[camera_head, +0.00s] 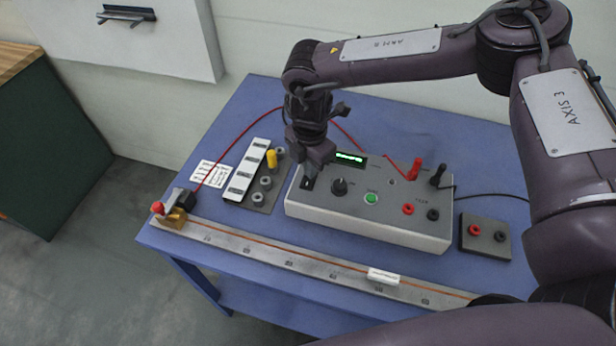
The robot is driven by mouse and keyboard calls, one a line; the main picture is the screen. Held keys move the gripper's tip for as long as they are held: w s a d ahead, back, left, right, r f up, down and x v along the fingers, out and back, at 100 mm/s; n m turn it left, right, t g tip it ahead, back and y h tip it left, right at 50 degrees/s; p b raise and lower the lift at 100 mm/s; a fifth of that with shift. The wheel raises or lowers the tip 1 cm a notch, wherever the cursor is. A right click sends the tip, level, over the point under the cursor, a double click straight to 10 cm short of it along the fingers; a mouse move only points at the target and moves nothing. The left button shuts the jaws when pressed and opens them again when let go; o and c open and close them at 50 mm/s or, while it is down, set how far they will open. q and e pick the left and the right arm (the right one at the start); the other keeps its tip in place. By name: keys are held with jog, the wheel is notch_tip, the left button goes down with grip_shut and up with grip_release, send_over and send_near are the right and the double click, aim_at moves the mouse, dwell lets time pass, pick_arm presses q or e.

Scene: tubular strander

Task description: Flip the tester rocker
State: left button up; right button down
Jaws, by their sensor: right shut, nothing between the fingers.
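The tester is a pale box (330,214) on the blue table, with a lit green display (350,159), a dark knob (340,187) and a green button (371,198) on its top. A small dark rocker (308,184) sits at the left end of its top face. My right gripper (310,172) points down over that end, shut and empty, its tips at or just above the rocker. The tips partly hide the rocker, so I cannot tell contact or which way it is tipped. My left gripper is not in view.
Red (414,169) and black (438,175) plugs stand at the tester's back right. A rail (250,246) with a white slider (383,276) runs along the table's front. A rack (247,172) and a yellow peg (271,158) stand left. A socket block (486,237) lies right.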

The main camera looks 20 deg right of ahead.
jog(key=shift+r+p, duration=2.35)
jog(key=shift+r, duration=0.95)
jog(key=shift+f, duration=0.15)
